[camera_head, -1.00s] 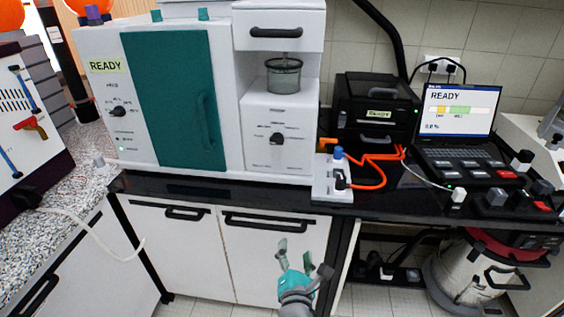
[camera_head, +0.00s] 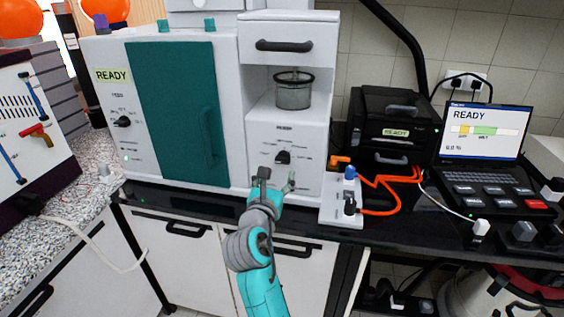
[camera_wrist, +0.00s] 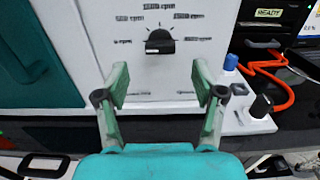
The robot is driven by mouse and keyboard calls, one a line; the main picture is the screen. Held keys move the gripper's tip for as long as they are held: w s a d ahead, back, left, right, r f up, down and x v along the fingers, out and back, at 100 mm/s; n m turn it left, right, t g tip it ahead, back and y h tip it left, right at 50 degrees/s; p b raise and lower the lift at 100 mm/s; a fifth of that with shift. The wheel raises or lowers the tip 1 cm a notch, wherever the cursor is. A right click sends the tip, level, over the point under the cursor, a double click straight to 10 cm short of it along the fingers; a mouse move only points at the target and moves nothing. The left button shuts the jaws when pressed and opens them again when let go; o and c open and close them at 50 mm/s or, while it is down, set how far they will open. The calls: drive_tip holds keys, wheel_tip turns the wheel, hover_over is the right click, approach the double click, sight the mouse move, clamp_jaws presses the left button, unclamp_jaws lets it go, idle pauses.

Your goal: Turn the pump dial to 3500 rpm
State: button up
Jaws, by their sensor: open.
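A black dial (camera_head: 283,157) with small printed labels around it sits on the white front panel of the machine, below a clear cup.
A white block with blue and black knobs (camera_head: 342,212) and orange cables stands right of the dial panel. A laptop reading READY (camera_head: 485,132) and a black box (camera_head: 394,125) stand further right. The teal door (camera_head: 175,110) is shut. The space before the dial is clear.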

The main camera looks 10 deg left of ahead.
sight(282, 161)
drive_tip(key=w, duration=0.7)
drive_tip(key=shift+d, duration=0.15)
drive_tip(key=shift+c, duration=0.3)
drive_tip(key=shift+s, duration=0.1)
drive_tip(key=c, duration=1.1)
